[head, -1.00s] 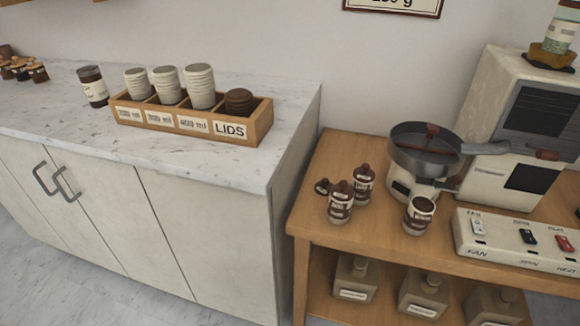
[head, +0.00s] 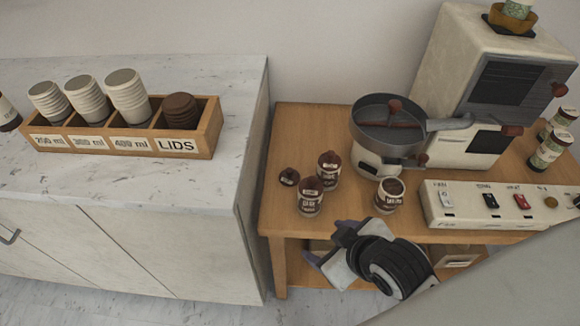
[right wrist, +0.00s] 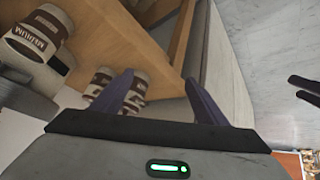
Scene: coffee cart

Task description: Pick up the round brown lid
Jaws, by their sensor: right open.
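A small round brown lid (head: 289,177) with a knob lies loose on the wooden table, left of the jars. Another group of round brown lids (head: 180,108) is stacked in the box compartment marked LIDS on the counter. My right gripper (head: 330,246) is open and empty in front of the table's front edge, below the jars and the loose lid in the picture. Its two fingers (right wrist: 158,88) are spread apart in the right wrist view, where I cannot make out the loose lid.
Two lidded jars (head: 330,168) and an open jar (head: 389,195) stand close to the loose lid. A round pan-like vessel (head: 388,122), a switch panel (head: 490,203) and a large machine (head: 495,90) fill the right. The marble counter (head: 100,185) stands left of the table.

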